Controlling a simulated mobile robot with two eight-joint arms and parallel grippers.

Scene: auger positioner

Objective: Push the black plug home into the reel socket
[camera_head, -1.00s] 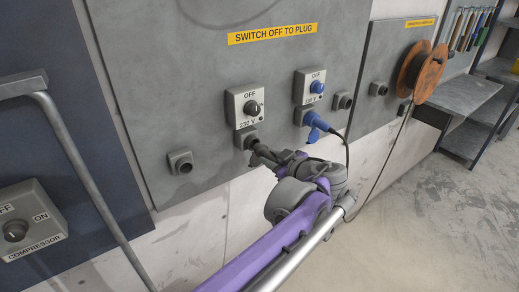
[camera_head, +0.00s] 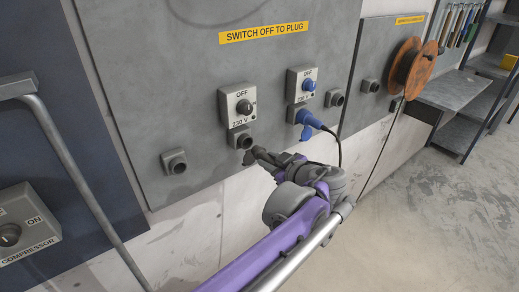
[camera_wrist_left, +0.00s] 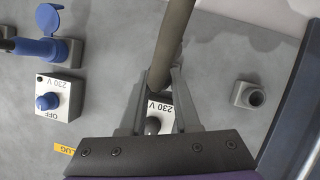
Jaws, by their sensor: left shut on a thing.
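My left gripper (camera_head: 262,156) is shut on a dark, rounded piece, taken as the black plug (camera_wrist_left: 173,45), which runs up between the fingers and out of the top of the left wrist view. In the head view the plug is hard to tell from the dark fingers. The tip is just below and right of a grey socket (camera_head: 240,139) under the left 230 V switch (camera_head: 238,105). The socket's dark opening shows, and the tip looks apart from it. No label marks a reel socket. My right gripper is not in view.
A blue plug (camera_head: 313,121) sits in the blue socket to the right, its cable hanging near my wrist. Empty grey sockets (camera_head: 174,162) (camera_head: 336,98) flank the switches. An orange reel (camera_head: 412,68) hangs farther right. A grey pipe (camera_head: 80,175) stands at left. Floor at right is clear.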

